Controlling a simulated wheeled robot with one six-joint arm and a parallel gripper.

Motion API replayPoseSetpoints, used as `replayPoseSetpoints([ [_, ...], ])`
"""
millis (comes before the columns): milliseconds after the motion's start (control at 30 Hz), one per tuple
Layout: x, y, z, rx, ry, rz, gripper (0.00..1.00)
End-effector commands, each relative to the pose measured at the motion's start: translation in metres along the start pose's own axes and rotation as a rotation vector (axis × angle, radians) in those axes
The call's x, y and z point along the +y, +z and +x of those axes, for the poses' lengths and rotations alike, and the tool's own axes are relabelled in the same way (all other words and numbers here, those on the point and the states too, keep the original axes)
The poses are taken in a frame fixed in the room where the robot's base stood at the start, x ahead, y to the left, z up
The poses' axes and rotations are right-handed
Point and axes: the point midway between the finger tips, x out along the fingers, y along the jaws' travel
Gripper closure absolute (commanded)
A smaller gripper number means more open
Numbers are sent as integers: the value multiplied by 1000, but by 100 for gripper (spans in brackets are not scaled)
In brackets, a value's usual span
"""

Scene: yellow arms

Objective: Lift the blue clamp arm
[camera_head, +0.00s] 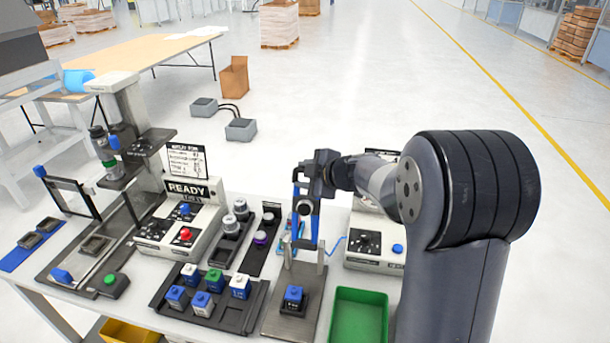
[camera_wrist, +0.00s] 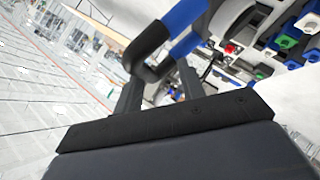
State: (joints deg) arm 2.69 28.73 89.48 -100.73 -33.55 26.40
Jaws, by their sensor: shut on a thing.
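The blue clamp arm (camera_head: 316,230) stands near upright over its metal fixture at the front of the bench. Its two blue bars rise from the fixture's posts, with a dark round piece between them. My gripper (camera_head: 308,172) is at the top end of the clamp arm, shut on its black handle bar. In the wrist view my gripper (camera_wrist: 158,82) has its fingers around the black bar, and the blue clamp arm (camera_wrist: 188,22) runs off toward the top. A blue-topped block (camera_head: 293,297) sits on the fixture plate (camera_head: 282,322) below the raised arm.
A green bin (camera_head: 359,318) stands right of the fixture. A dark tray (camera_head: 241,318) with several capped blocks lies to its left. A control box (camera_head: 375,247) is behind on the right. A press (camera_head: 122,130) and a READY box (camera_head: 188,190) stand left.

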Motion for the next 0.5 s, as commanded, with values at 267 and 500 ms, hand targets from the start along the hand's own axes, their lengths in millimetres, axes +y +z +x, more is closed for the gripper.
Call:
replayPoseSetpoints([
  [267, -8, 9, 16, 8, -85, 54, 100],
  [500, -6, 12, 18, 6, -100, 69, 100],
])
